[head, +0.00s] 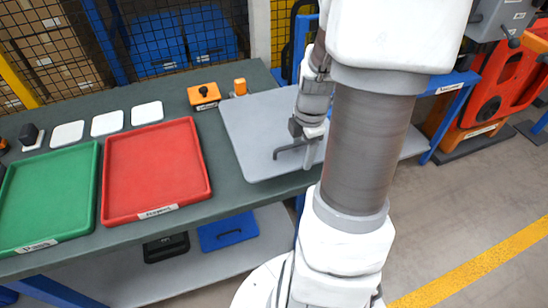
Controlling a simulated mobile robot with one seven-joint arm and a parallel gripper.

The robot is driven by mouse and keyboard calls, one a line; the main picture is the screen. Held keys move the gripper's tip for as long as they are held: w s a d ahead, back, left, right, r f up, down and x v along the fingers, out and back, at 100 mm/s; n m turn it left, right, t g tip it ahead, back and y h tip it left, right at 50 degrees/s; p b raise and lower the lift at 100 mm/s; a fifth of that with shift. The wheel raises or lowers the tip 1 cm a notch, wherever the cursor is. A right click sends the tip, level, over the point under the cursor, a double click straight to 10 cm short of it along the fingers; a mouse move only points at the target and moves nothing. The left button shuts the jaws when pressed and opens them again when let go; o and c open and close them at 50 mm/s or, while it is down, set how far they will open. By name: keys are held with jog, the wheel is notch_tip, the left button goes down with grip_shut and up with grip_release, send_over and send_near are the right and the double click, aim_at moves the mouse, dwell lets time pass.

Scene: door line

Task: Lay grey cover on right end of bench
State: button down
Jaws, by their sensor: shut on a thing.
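The grey cover (255,132) is a flat light-grey panel at the right end of the dark green bench (80,114). Its left part lies over the bench top; I cannot tell whether it rests there or hangs just above. My gripper (312,136) is shut on the cover's dark bar handle (289,151).
A red tray (155,172) and a green tray (45,200) stand left of the cover. Behind them are several white plates. An orange box with a black knob (204,96) and a small orange item (240,86) stand close to the cover's back-left corner.

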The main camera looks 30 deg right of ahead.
aim_at(278, 162)
jog(key=w+a+f, duration=0.1)
jog(key=w, duration=0.1)
jog(key=w+a+f, duration=0.2)
jog(key=w, duration=0.1)
jog(key=shift+w+a+f+b, duration=0.1)
jog(key=shift+w+f+b, duration=0.2)
jog(key=shift+f, duration=0.1)
jog(key=shift+f+b, duration=0.3)
jog(key=shift+f, duration=1.8)
jog(key=shift+f, duration=0.15)
grip_release()
jog(key=r, duration=0.4)
jog(key=r+p, duration=0.1)
jog(key=r, duration=0.3)
jog(key=s+r+p, duration=0.1)
jog(key=r, duration=0.3)
jog(key=shift+s+a+r, duration=0.1)
jog(key=shift+a+r, duration=0.05)
jog(key=shift+r, duration=0.1)
